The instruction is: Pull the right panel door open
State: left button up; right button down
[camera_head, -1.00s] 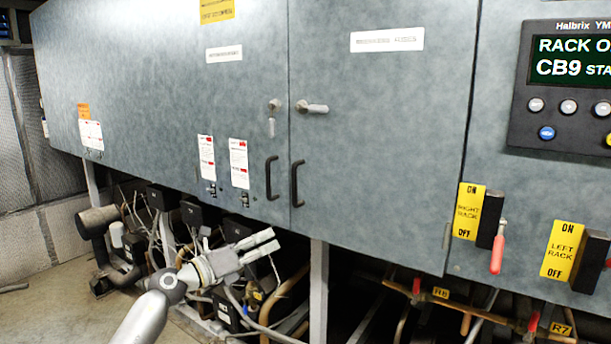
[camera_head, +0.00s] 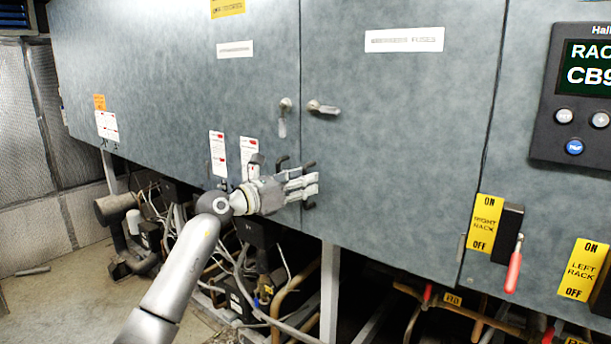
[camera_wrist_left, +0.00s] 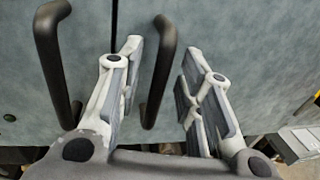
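The right panel door (camera_head: 400,150) is a grey-blue panel and looks closed, its left edge meeting the neighbouring door (camera_head: 170,80) at a thin seam. Its black bar handle (camera_wrist_left: 158,75) stands between the two fingers of my left gripper (camera_wrist_left: 168,80) in the left wrist view. The fingers are apart and I see no clear contact with the handle. The neighbouring door's handle (camera_wrist_left: 52,60) is outside the left finger. In the head view my left gripper (camera_head: 312,187) covers most of both handles. A metal latch lever (camera_head: 323,107) sits higher on the right door. My right gripper is not in view.
Red-handled rack switches with yellow labels (camera_head: 484,224) and a control display (camera_head: 580,90) are to the right. Pipes, cables and a grey post (camera_head: 330,285) lie below the doors. Open floor (camera_head: 70,300) shows at the lower left.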

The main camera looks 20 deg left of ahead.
pick_arm(q)
jog(key=shift+w+d, duration=0.3)
jog(key=shift+w, duration=0.2)
grip_shut()
